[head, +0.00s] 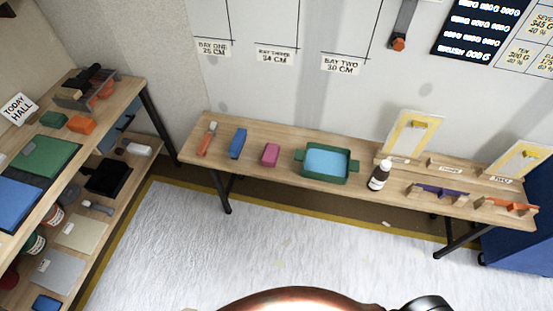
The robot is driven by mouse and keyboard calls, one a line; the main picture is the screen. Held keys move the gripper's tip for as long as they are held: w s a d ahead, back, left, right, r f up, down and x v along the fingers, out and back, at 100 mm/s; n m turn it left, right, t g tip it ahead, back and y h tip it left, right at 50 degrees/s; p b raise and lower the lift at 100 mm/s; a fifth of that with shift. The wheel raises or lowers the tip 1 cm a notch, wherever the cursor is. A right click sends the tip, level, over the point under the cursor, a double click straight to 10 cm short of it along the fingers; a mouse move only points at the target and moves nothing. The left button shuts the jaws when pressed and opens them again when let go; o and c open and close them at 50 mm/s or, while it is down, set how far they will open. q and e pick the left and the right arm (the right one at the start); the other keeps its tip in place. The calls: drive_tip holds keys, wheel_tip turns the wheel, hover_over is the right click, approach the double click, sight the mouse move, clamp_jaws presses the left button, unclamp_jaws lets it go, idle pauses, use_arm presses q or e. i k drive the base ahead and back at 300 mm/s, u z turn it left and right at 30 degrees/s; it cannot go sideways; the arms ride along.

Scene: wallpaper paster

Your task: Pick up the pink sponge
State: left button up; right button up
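The pink sponge (271,155) is a small block lying on the long wooden bench (290,131) against the wall. It sits between a blue block (238,143) on its left and a green tray (312,176) on its right, apart from both. Nothing covers it. Neither of my grippers shows in the head view, so their state cannot be seen.
An orange-and-grey tool (207,139) lies at the bench's left end. A loaded wooden shelf (121,92) stands at left, a blue cabinet (515,250) at right. The pale floor (200,240) before the bench is mostly clear.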

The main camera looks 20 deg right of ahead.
sight(268, 158)
drive_tip(key=z, duration=0.35)
drive_tip(key=i, duration=0.85)
drive_tip(key=z, duration=0.3)
